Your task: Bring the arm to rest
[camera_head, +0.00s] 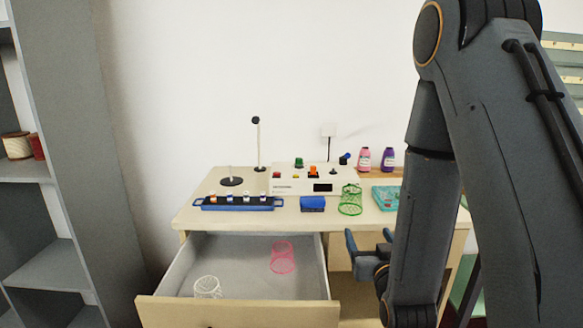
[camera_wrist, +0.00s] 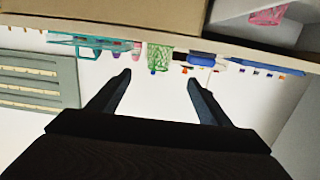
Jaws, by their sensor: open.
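My arm (camera_head: 430,180) fills the right side of the head view, its upper part tall and its forearm hanging down. My gripper (camera_head: 368,238) is open in front of the counter (camera_head: 335,222), to the right of the open drawer (camera_head: 235,312). In the wrist view the two fingers of my gripper (camera_wrist: 157,80) stand apart with nothing between them. That view is upside down, with the counter edge (camera_wrist: 120,32) along its top. The gripper appears clear of the counter items; the exact gap cannot be told.
The drawer holds a pink mesh cup (camera_head: 283,257) and a white mesh cup (camera_head: 207,287). On the counter are a green mesh cup (camera_head: 350,200), a blue tray (camera_head: 238,204), a blue block (camera_head: 312,204), a control box (camera_head: 300,182) and a teal container (camera_head: 386,198). A grey shelf (camera_head: 75,180) stands left.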

